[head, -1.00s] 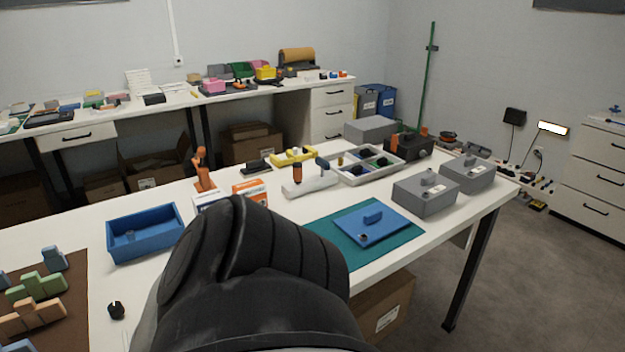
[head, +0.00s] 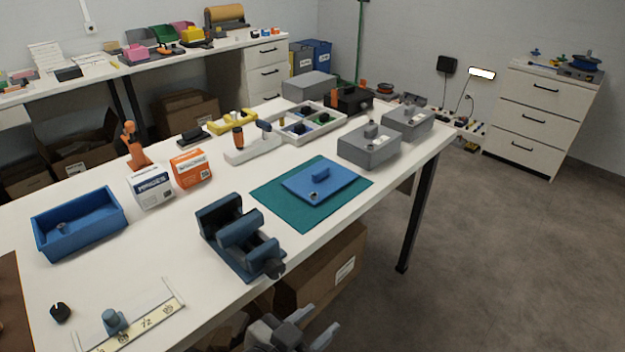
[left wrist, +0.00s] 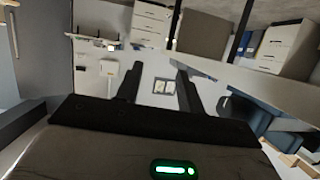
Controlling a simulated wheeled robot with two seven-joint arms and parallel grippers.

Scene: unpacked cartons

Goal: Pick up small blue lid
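The blue lid (head: 318,181) is a flat rectangular plate with a raised handle and a small ring-like detail near its front corner. It lies on the green mat (head: 282,212) near the table's front edge. My left gripper (head: 298,322) is at the bottom of the head view, below and in front of the table edge, apart from the lid. In the left wrist view its two dark fingers (left wrist: 157,88) stand apart with nothing between them. I cannot make out the lid in the left wrist view. My right gripper is not in view.
A blue vise-like fixture (head: 240,235) stands at the table edge left of the mat. Two grey lidded boxes (head: 368,148) stand right of the mat, with a divided tray (head: 297,131) behind. A blue bin (head: 80,228) is at the left. A carton (head: 318,275) sits under the table.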

